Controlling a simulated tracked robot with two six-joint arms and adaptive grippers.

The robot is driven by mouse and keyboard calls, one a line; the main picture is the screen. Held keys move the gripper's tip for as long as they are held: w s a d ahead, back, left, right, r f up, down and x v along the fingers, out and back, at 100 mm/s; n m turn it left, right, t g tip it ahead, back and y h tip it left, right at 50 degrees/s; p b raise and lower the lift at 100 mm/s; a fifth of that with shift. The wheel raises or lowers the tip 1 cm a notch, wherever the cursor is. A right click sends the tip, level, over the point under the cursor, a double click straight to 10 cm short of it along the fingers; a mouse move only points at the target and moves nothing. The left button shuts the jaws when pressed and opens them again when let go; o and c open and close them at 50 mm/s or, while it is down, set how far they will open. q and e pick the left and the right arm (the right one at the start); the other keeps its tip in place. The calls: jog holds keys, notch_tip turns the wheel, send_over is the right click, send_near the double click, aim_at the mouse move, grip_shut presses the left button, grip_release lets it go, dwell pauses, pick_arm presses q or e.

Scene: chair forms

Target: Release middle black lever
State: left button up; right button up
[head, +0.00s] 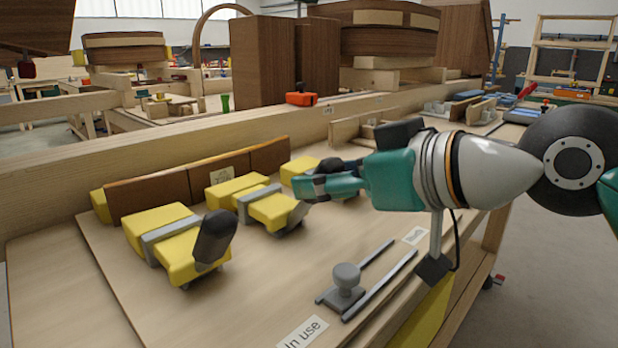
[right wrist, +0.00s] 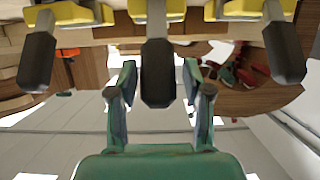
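Three yellow clamps, each with a black lever, stand in a row on the wooden board. The middle clamp (head: 265,208) is in front of my right gripper (head: 306,188); its lever is mostly hidden by the gripper in the head view. In the right wrist view the middle black lever (right wrist: 158,75) lies between the two teal fingers of my right gripper (right wrist: 160,85). The fingers are open, with a gap on each side of the lever. The left clamp's lever (head: 213,238) stands tilted up. My left gripper is not in view.
A grey knob slide (head: 345,284) on two rails sits at the board's front, between an "In use" label (head: 302,332) and another label (head: 415,236). Brown wooden strips (head: 150,195) stand behind the clamps. Outer levers (right wrist: 38,62) (right wrist: 285,52) flank the middle one.

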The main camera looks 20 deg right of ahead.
jog(key=shift+o, duration=0.2)
jog(key=shift+r, duration=0.1)
jog(key=shift+s+d, duration=0.1)
jog(key=v, duration=1.1)
jog(key=shift+s, duration=0.25)
jog(key=shift+d, duration=0.15)
